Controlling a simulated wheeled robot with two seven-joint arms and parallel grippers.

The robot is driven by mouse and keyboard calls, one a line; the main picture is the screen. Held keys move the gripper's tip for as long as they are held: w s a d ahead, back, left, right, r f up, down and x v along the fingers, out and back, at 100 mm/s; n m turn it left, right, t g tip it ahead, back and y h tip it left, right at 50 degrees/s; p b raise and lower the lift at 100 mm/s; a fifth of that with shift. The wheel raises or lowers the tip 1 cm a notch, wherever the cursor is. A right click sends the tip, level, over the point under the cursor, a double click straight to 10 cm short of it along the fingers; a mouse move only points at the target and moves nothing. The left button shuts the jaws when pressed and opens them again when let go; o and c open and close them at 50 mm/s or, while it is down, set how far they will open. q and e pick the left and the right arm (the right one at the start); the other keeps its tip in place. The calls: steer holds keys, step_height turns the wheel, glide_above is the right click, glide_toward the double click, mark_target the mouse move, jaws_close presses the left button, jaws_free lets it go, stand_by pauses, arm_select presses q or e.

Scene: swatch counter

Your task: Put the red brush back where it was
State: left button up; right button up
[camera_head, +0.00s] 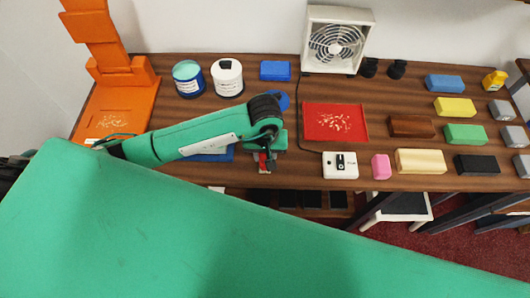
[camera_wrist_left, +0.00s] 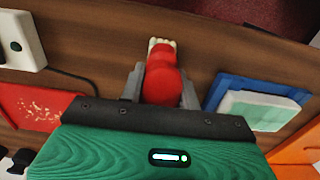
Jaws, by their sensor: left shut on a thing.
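The red brush (camera_wrist_left: 162,80) with pale bristles (camera_wrist_left: 161,43) is between the fingers of my left gripper (camera_wrist_left: 160,90) in the left wrist view. The left gripper (camera_head: 264,162) is shut on it, near the front edge of the wooden counter in the head view. Only a little red of the brush (camera_head: 263,158) shows there. I cannot tell whether the brush touches the counter. A red tray (camera_head: 312,125) with pale shavings lies to the right. A blue tray (camera_wrist_left: 228,88) with a white and green block (camera_wrist_left: 262,113) lies beside the gripper. My right gripper is not in view.
A white switch box (camera_head: 340,165), a pink block (camera_head: 380,167) and several coloured blocks stand on the right. An orange stand (camera_head: 118,75) is at left.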

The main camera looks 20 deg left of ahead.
arm_select(q)
steer(key=shift+f, duration=0.15)
steer(key=o, duration=0.9)
steer(key=shift+r, duration=0.35)
step_height(320, 180, up, 10)
steer(key=b, duration=0.3)
steer(key=shift+r, duration=0.15)
steer(key=shift+r+b, duration=0.35)
steer(key=shift+r, duration=0.35)
